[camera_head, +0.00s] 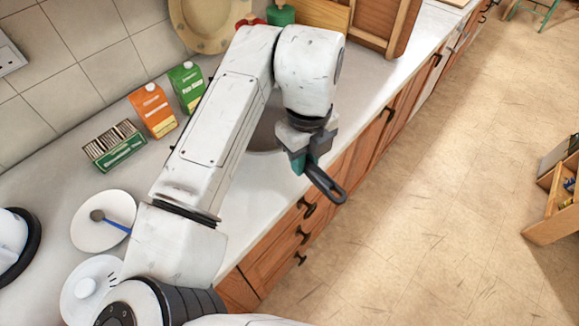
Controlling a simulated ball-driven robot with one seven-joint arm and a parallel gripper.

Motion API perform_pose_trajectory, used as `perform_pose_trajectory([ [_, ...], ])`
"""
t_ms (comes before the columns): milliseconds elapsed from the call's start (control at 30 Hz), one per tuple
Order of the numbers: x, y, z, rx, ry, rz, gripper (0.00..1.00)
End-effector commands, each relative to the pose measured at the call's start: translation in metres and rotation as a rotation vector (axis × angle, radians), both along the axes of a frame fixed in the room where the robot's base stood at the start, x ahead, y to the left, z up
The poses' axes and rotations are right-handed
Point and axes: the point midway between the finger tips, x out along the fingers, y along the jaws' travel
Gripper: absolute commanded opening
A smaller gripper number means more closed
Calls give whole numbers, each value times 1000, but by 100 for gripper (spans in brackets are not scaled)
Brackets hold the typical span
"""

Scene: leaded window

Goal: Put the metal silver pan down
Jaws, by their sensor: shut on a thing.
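The metal silver pan (265,135) shows as a grey curved piece between my forearm and my gripper; most of it is hidden behind my arm. Its dark looped handle (327,184) sticks out past the counter's front edge, over the drawer fronts. My gripper (303,160) is shut on the handle near the counter edge. I cannot tell whether the pan touches the light countertop (243,178) or hangs just above it.
Green (187,84) and orange (153,108) cartons and a green box (114,146) stand by the tiled wall. A white plate with a blue-handled spoon (110,222) lies at left. Wooden items stand at the back. Bare counter lies right of my forearm.

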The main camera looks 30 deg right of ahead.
Motion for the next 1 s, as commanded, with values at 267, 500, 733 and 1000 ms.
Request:
perform_pose_trajectory([
  [267,18,12,-24,-2,-2,2,0],
  [500,24,17,-43,-2,0,2,0],
  [733,24,17,-65,-2,-2,0,0],
  [1000,24,17,-66,-1,0,0,38],
])
